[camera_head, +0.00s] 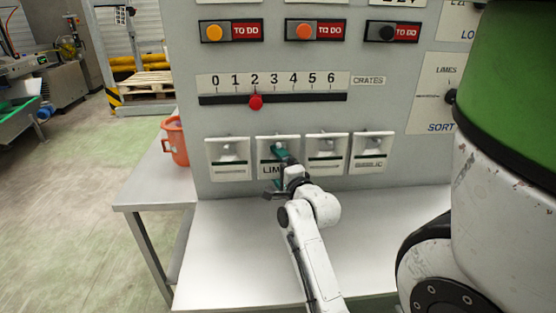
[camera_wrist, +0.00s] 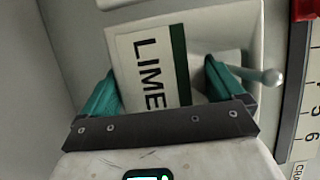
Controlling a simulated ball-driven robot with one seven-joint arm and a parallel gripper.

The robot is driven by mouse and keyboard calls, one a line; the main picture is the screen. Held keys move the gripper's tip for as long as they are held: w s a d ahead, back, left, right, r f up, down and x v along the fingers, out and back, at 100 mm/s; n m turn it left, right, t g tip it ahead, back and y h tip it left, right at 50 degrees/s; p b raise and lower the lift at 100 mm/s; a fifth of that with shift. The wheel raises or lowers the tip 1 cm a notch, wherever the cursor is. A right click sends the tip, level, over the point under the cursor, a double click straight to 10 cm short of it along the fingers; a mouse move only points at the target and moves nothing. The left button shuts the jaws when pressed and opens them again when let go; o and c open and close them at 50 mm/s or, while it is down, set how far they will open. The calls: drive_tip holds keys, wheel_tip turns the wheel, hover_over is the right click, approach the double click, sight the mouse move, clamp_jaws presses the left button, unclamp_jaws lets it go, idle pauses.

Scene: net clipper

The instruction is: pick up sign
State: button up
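The sign (camera_wrist: 150,50) is a white plate with a green stripe and black letters reading "LIME", the rest hidden behind my gripper. In the head view the sign (camera_head: 267,170) sits at the second white holder (camera_head: 265,142) from the left on the grey panel. My gripper (camera_wrist: 160,68) has its teal fingers spread on either side of the sign, with a visible gap at the right finger. The left finger is close to the sign's edge; I cannot tell whether it touches. In the head view my gripper (camera_head: 280,160) is right in front of that holder.
Similar holders stand beside it, one at the left (camera_head: 228,158) and others at the right (camera_head: 326,152). A metal peg (camera_wrist: 268,77) sticks out near the right finger. Above is a slider with a red knob (camera_head: 255,102). An orange bucket (camera_head: 175,141) stands left on the metal table (camera_head: 240,260).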

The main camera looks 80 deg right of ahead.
drive_tip(key=shift+c, duration=1.3)
drive_tip(key=shift+r, duration=0.45)
drive_tip(key=shift+s+a+r, duration=0.1)
drive_tip(key=shift+s+a, duration=0.05)
drive_tip(key=shift+a, duration=0.05)
drive_tip(key=b+v, duration=0.1)
drive_tip(key=v, duration=0.6)
wheel_tip(320, 180, up, 14)
drive_tip(key=p, duration=0.1)
drive_tip(key=shift+a, duration=0.2)
drive_tip(key=shift+s, duration=0.15)
